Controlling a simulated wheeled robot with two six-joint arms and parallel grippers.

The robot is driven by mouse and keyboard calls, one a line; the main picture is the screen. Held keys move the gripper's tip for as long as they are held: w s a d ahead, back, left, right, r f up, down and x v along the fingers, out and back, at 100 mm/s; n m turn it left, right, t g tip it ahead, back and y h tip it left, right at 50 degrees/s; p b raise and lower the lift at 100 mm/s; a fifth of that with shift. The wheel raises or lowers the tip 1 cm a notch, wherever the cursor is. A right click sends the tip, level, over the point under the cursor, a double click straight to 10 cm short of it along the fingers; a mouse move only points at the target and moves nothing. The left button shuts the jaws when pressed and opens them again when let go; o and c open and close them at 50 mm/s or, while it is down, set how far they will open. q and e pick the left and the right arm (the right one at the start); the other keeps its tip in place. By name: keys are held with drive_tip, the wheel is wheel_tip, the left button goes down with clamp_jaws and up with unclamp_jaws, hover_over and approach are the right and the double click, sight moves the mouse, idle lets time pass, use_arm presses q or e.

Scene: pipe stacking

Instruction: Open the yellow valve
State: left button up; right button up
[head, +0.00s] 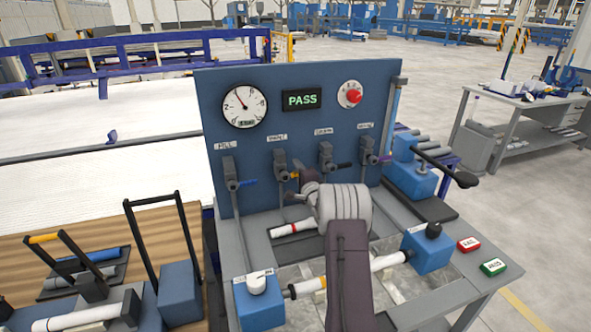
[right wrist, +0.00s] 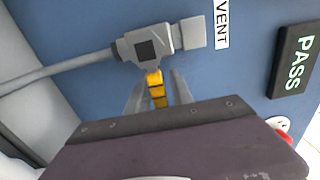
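The yellow valve is the one under the VENT label on the blue panel. Its grey body (head: 281,163) shows in the head view, and its yellow handle (right wrist: 156,90) shows clearly in the right wrist view. The handle points sideways, across the line of its pipe. My right gripper (right wrist: 160,82) is at the handle, with one finger on each side and small gaps between. In the head view my right gripper (head: 299,181) is just right of the valve body, and my wrist partly hides the area. My left gripper is not in view.
Other valves with blue (head: 249,182), black (head: 344,165) and purple (head: 373,159) handles share the panel. A gauge (head: 245,106), a PASS display (head: 302,100) and a red knob (head: 353,95) sit above. A white pipe (head: 307,286) lies between blue blocks below.

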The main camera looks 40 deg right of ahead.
clamp_jaws()
idle(1.2)
